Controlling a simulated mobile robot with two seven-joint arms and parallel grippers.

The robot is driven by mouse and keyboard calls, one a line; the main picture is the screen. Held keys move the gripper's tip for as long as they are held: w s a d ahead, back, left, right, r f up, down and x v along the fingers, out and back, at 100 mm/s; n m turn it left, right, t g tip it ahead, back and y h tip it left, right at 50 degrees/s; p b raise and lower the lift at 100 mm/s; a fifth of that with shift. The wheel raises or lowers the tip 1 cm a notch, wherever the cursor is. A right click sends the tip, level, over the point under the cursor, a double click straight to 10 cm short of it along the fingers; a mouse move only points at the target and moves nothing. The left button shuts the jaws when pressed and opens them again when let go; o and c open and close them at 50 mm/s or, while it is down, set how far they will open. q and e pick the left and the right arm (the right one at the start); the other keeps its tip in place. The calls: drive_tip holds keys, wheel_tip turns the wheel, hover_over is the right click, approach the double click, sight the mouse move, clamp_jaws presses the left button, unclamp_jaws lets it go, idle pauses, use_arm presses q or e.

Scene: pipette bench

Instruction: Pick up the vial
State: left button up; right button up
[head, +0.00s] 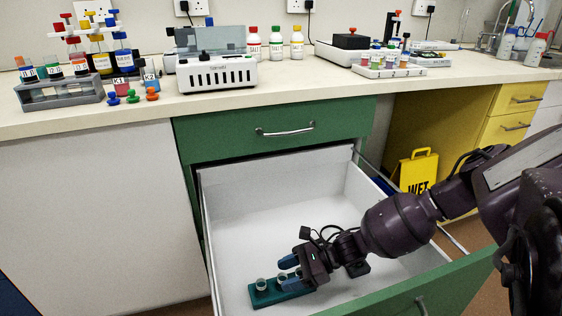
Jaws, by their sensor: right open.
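A small vial (261,285) with a pale round top stands in a teal rack (264,299) on the floor of the open drawer. A second pale top shows in the rack close to my fingers; it is partly hidden. My right gripper (285,270) reaches into the drawer from the right. Its blue fingertips are apart, at the rack's far side, just right of the first vial. The gripper hides the rack's right part, and I cannot tell whether the fingers touch a vial. My left gripper is out of view.
The white drawer (240,215) has a green front panel (440,292) under my right arm. The bench (300,95) above holds a white machine (217,75), bottles, a grey tube rack (60,94) and other racks. A yellow wet-floor sign (416,170) stands right of the drawer.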

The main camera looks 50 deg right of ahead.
clamp_jaws()
drive_tip(key=shift+r, duration=0.1)
idle(0.3)
